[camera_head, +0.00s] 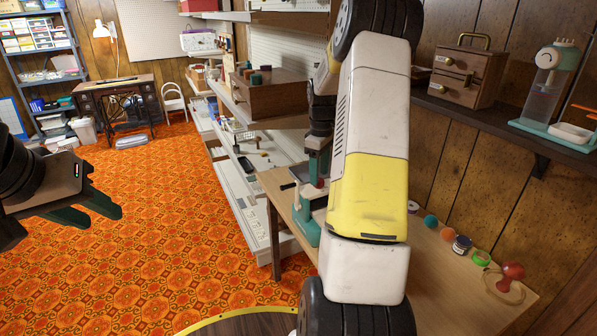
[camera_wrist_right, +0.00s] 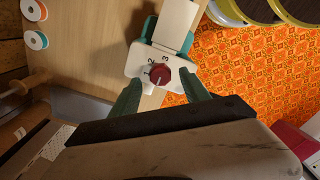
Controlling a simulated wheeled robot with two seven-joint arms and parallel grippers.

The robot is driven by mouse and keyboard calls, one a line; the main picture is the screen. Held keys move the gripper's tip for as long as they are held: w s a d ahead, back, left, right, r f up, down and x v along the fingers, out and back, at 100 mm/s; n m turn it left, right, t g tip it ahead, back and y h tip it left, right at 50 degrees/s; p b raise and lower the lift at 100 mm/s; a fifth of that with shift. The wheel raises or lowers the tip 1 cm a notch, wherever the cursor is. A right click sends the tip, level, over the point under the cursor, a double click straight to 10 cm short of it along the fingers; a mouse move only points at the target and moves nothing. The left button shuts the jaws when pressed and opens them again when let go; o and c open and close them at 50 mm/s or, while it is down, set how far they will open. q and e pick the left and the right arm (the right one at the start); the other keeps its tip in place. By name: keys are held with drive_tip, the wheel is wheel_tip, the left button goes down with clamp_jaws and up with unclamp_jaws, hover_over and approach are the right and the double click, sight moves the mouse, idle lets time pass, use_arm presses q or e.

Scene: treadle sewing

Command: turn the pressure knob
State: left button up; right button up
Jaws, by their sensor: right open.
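The red pressure knob (camera_wrist_right: 160,76) sits on a white plate (camera_wrist_right: 143,62) marked 1, 2 and 3, in the right wrist view. My right gripper (camera_wrist_right: 159,78) is open, with one green finger on each side of the knob. I cannot tell whether either finger touches it. In the head view, my right gripper (camera_head: 319,165) is small and partly hidden by my arm, above a teal device (camera_head: 306,222) on the wooden table. My left gripper (camera_head: 104,216) is open and empty over the carpet at the left, away from the table.
The wooden table (camera_head: 450,285) carries spools and a red-handled stamp (camera_head: 512,272) along the wall. A dark shelf (camera_head: 490,118) with a drawer box (camera_head: 466,75) is above it. Shelving (camera_head: 245,195) stands left of the table.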

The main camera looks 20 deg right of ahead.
drive_tip(key=shift+f, duration=1.25)
clamp_jaws()
